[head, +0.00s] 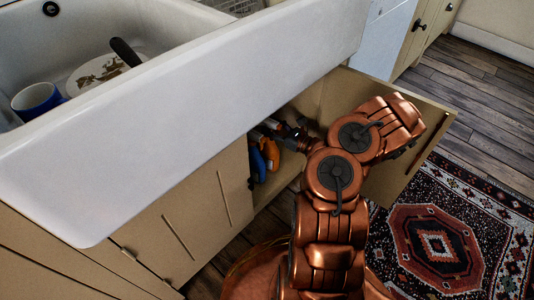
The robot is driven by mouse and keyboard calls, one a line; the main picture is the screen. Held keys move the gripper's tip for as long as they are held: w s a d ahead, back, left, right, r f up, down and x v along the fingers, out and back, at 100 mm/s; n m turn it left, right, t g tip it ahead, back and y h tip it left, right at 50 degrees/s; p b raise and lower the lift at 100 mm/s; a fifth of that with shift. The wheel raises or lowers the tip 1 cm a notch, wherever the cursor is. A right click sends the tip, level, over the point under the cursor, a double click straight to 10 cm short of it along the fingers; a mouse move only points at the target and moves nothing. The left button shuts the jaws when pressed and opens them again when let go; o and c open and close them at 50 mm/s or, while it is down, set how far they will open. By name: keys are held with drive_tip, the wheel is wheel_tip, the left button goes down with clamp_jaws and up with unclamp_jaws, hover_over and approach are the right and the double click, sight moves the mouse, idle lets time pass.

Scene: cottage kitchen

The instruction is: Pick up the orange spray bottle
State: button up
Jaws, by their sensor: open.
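The orange spray bottle (270,153) stands inside the open cabinet under the sink, near the left side of the opening. Only part of it shows; its top is hard to make out near my gripper. My gripper (270,130) reaches into the cabinet from the right, close to the upper part of the bottle. It is open. It is small and dark here, and I cannot tell whether its fingers touch the bottle or lie around it.
A blue bottle (257,165) stands just left of the orange one. The white sink (200,100) overhangs the cabinet. The open cabinet door (412,165) is to the right, behind my arm. A patterned rug (400,262) lies on the wooden floor (485,105).

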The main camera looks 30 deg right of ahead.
drive_tip(key=shift+x, duration=1.2)
drive_tip(key=shift+c, duration=0.2)
clamp_jaws()
